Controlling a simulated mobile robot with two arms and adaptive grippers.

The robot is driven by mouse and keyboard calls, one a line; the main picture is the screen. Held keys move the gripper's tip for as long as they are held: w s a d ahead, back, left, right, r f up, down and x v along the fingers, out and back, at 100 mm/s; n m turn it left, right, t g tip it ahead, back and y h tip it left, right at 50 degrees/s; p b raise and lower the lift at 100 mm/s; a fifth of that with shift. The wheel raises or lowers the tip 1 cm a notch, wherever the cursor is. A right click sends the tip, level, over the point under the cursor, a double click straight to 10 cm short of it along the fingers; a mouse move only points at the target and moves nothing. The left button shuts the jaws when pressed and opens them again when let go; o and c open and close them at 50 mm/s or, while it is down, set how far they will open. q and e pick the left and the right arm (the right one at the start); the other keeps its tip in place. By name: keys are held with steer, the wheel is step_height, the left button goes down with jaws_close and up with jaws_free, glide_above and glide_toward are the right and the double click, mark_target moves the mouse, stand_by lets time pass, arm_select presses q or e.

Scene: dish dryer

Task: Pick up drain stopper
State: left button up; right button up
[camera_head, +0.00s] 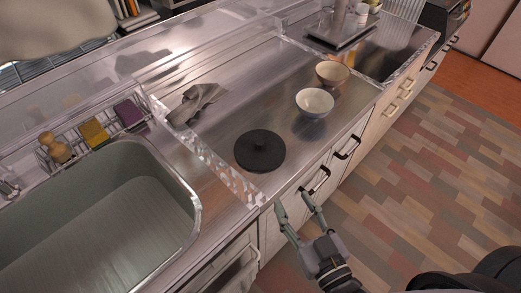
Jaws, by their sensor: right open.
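The drain stopper is most likely the round black disc (260,151) with a small central knob, lying flat on the metal counter. My right gripper (294,199) is open and empty. In the picture it shows below and to the right of the disc, by the counter's front edge and the cabinet fronts. It is apart from the disc. My left gripper is not in view.
A sink (98,222) is at the left, with a wire rack of sponges (94,132) behind it. A white bowl (314,102) and a tan bowl (332,73) stand beyond the disc. A crumpled grey cloth (196,103) lies left of it. A raised clear strip (222,168) runs beside the disc.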

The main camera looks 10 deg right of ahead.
steer(key=p, duration=0.1)
glide_toward(262, 146)
steer(key=x, duration=0.3)
steer(key=shift+w+a, duration=0.1)
steer(key=shift+w, duration=0.05)
steer(key=x, duration=0.5)
steer(key=shift+w+f, duration=0.1)
steer(key=shift+w, duration=0.25)
steer(key=shift+c, duration=0.5)
jaws_close()
